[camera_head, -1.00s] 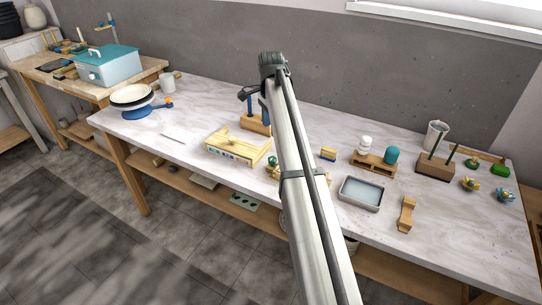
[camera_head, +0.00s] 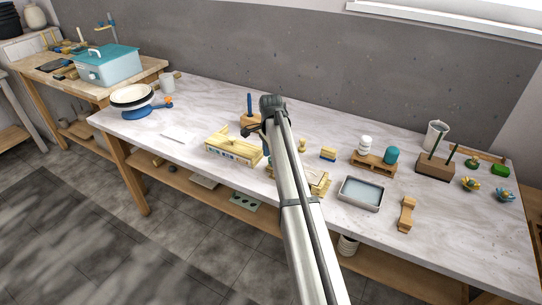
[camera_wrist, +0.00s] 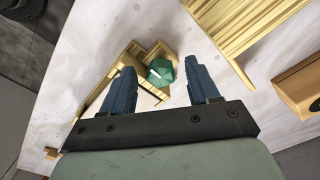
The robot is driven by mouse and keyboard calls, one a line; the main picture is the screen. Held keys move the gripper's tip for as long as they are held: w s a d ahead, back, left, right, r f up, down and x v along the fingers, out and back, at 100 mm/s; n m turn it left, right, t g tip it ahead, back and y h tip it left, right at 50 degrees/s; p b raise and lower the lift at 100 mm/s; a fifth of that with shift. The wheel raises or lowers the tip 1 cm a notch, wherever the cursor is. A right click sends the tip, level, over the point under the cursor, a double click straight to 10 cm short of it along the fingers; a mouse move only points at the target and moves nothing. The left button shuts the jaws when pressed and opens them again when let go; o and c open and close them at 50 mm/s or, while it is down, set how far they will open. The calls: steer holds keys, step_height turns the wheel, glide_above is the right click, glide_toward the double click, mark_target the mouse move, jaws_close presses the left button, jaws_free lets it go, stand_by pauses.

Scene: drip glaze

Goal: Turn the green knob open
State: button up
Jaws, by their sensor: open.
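The green knob (camera_wrist: 160,73) shows in the wrist view as a faceted green piece on a small wooden block (camera_wrist: 150,52). My gripper (camera_wrist: 160,66) is open, with one blue finger on each side of the knob. The knob appears between the fingers with gaps on both sides, and no contact shows. I cannot tell the height of the fingers over it. In the head view my gripper (camera_head: 254,130) is over the middle of the table, and I cannot make out the knob there.
A slatted wooden piece (camera_wrist: 245,25) lies at the upper right of the wrist view, with a wooden block (camera_wrist: 300,86) at the right. In the head view a wooden box (camera_head: 233,146) stands left of my arm and a grey tray (camera_head: 361,194) right of it. The marble table (camera_head: 200,105) has clear room at the back left.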

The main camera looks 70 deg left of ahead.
steer(key=shift+f, duration=0.1)
steer(key=c, duration=1)
steer(key=shift+c, duration=0.2)
steer(key=shift+n, duration=0.4)
steer(key=n, duration=0.3)
steer(key=shift+d+n, duration=0.1)
steer(key=shift+n, duration=0.2)
steer(key=n, duration=0.4)
steer(key=shift+w+n, duration=0.1)
steer(key=shift+n, duration=0.2)
steer(key=n, duration=0.4)
steer(key=shift+w+d+n, duration=0.1)
steer(key=shift+n, duration=0.2)
steer(key=shift+w+n, duration=0.1)
steer(key=shift+n, duration=2)
